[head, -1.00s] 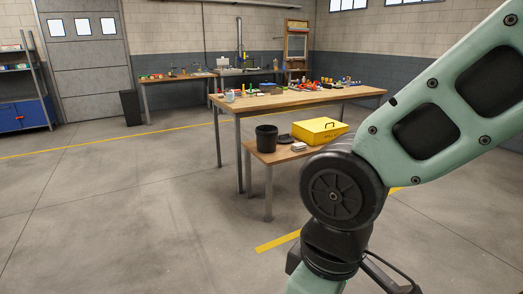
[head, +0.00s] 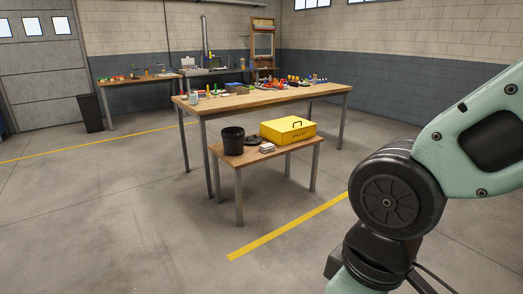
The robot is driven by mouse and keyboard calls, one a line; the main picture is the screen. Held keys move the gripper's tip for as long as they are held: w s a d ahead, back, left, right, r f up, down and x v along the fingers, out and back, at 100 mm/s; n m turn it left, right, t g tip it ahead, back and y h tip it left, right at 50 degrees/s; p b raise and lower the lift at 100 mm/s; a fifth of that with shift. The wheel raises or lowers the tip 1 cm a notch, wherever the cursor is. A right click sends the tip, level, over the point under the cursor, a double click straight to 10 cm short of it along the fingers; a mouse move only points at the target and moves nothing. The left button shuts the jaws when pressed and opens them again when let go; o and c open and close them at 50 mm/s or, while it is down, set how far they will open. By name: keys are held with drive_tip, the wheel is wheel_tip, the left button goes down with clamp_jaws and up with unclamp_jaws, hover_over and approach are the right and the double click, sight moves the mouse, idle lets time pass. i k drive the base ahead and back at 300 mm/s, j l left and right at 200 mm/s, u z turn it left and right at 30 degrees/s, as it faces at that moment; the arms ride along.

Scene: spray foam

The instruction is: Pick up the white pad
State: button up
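A small white pad (head: 267,148), apparently lying in a low stack, rests on the low wooden bench (head: 226,160). It lies between a black bucket (head: 232,141) on its left and a yellow case (head: 288,130) on its right. A black round lid (head: 252,141) lies just behind it. My arm fills the right side of the head view, and my gripper is out of the picture.
A taller wooden table (head: 190,104) with many small items stands right behind the bench. A black bin (head: 90,113) stands at the back left. Yellow lines (head: 290,226) mark the floor. The concrete floor in front of the bench is clear.

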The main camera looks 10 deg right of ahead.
sight(265, 148)
drive_tip(key=i, duration=3.45)
drive_tip(key=i+j+z, duration=0.15)
drive_tip(key=i, duration=0.9)
